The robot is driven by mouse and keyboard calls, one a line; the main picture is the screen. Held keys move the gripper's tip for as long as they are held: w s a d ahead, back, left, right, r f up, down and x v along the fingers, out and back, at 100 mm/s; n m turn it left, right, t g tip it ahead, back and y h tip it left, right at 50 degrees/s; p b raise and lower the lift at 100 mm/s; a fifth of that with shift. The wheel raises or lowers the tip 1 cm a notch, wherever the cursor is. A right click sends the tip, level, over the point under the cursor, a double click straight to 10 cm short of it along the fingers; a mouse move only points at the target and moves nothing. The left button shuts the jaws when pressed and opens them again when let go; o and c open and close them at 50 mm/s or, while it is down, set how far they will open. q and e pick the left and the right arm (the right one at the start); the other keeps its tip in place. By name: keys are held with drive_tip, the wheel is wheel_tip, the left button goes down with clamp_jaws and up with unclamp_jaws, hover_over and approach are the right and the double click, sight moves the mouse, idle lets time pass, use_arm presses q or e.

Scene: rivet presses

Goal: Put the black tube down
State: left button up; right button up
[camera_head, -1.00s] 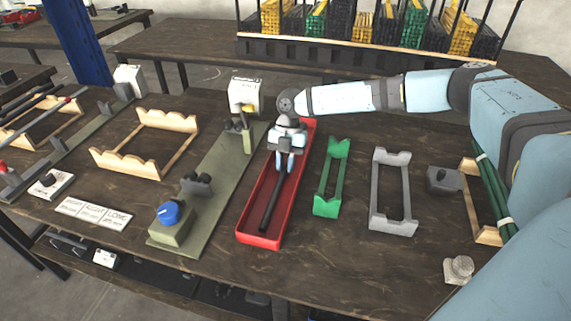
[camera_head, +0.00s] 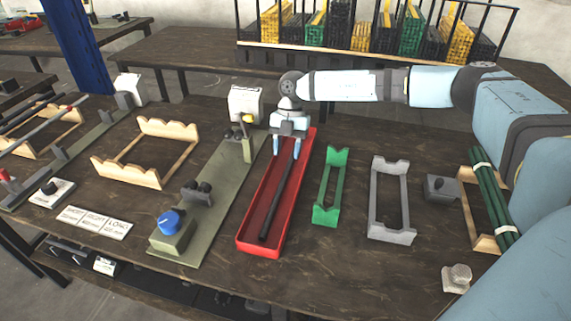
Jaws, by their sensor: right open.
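The black tube (camera_head: 277,200) lies lengthwise inside the long red tray (camera_head: 258,247). Its near end rests near the tray's front, and its far end reaches up under my right gripper. My right gripper (camera_head: 286,147) is above the far half of the tray with its two fingers apart, on either side of the tube's line and apart from it. It holds nothing. My left gripper does not show.
A green rack (camera_head: 318,213) and a grey rack (camera_head: 378,225) stand right of the tray. The olive press (camera_head: 180,250) with a blue knob (camera_head: 171,222) stands close on the left. Green tubes (camera_head: 488,190) lie in a wooden rack at the right.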

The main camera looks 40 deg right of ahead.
drive_tip(key=shift+v, duration=2.7)
drive_tip(key=shift+p, duration=0.3)
